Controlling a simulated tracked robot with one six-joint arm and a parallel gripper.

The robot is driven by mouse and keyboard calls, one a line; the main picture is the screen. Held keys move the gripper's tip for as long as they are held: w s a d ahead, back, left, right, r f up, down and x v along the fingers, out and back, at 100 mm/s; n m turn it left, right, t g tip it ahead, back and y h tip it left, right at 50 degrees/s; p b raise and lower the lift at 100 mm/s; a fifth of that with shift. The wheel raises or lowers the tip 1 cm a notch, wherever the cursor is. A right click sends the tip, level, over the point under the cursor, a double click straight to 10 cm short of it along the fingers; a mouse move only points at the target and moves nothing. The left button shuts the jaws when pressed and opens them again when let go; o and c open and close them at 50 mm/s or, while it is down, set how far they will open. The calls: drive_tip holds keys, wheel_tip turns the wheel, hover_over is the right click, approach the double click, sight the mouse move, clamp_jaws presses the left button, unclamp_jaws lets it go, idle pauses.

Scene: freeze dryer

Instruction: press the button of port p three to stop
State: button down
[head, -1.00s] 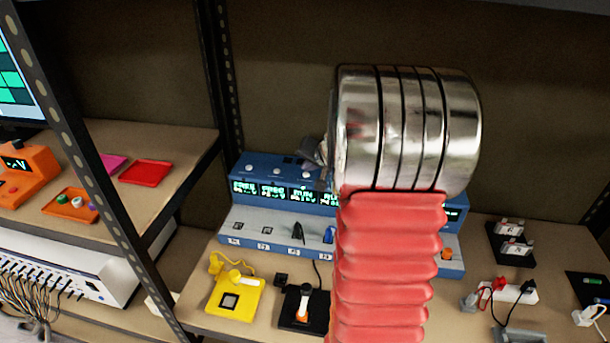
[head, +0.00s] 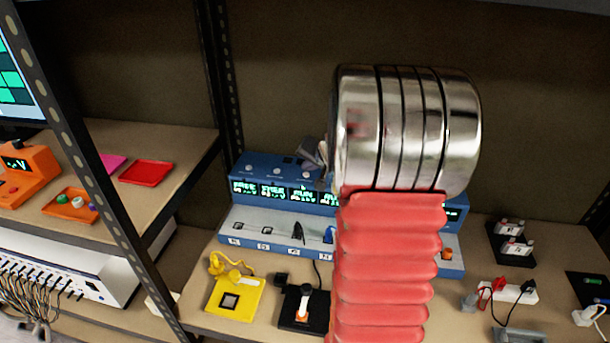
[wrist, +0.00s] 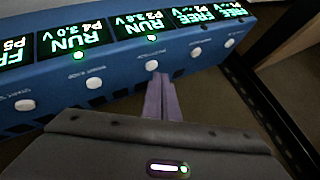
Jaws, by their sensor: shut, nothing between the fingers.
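The blue port unit (head: 262,215) stands on the shelf, its row of lit displays partly hidden by my arm. In the wrist view the unit (wrist: 120,75) appears upside down, with white buttons along its top. The P3 display (wrist: 150,22) reads RUN and 3.6 V, with a green light by it. The P3 button (wrist: 152,66) is white and lies just beyond the fingertips of my gripper (wrist: 158,80). My gripper is shut and empty; I cannot tell whether it touches the button. In the head view my gripper (head: 314,155) is partly hidden behind my wrist.
The P4 button (wrist: 93,83) and P2 button (wrist: 196,51) flank P3; P4 reads RUN, P2 reads FREE. Plugs sit on the unit's lower ledge. A yellow block (head: 235,298) and black block (head: 303,308) stand in front. A shelf post (head: 222,80) rises at the left.

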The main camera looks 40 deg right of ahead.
drive_tip(key=shift+f, duration=0.1)
drive_tip(key=shift+f, duration=0.4)
idle(0.7)
drive_tip(key=shift+r, duration=0.6)
wheel_tip(320, 180, up, 6)
drive_tip(key=shift+f, duration=0.1)
idle(0.8)
drive_tip(key=shift+w+a, duration=0.1)
idle(0.7)
